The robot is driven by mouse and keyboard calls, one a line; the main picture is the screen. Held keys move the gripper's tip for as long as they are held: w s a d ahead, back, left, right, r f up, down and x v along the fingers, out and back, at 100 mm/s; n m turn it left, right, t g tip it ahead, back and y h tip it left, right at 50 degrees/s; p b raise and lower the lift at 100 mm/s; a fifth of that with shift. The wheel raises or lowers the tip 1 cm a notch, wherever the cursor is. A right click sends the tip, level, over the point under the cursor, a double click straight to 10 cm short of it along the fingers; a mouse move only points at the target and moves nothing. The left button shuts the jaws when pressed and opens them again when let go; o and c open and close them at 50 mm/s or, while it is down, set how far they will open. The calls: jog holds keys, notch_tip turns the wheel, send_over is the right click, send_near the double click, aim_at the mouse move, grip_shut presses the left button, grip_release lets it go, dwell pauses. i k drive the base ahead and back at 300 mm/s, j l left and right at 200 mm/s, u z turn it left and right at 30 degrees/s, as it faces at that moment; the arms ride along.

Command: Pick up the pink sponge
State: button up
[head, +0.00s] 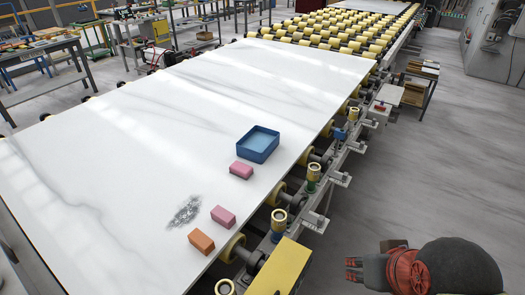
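Two pink blocks lie on the white stone slab (120,130). The other pink block (241,171) lies just in front of the blue tray. I cannot tell from their looks which one is the pink sponge. My gripper (353,269) is at the lower right, beyond the slab's edge and well apart from both blocks. Its fingers are small and seen from the side, so their opening is unclear.
A blue open tray (257,145) sits on the slab. An orange block (201,242) lies near the front edge, beside a grey speckled patch (185,211). Yellow rollers (345,30) and metal brackets line the slab's right side. The grey floor (440,165) at right is open.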

aim_at(238, 169)
jog(key=i+l+u, duration=0.15)
jog(key=i+l, duration=0.35)
jog(key=i+l+u, duration=0.15)
jog(key=i+l, duration=0.3)
jog(key=i+l+u, duration=0.1)
jog(key=i+l, duration=0.35)
jog(key=l, duration=0.3)
jog(key=i+u, duration=0.1)
jog(key=u, duration=0.25)
jog(key=i+j+u, duration=0.1)
jog(key=u, duration=0.25)
jog(key=i+u, duration=0.15)
jog(key=u, duration=0.2)
jog(key=i, duration=0.15)
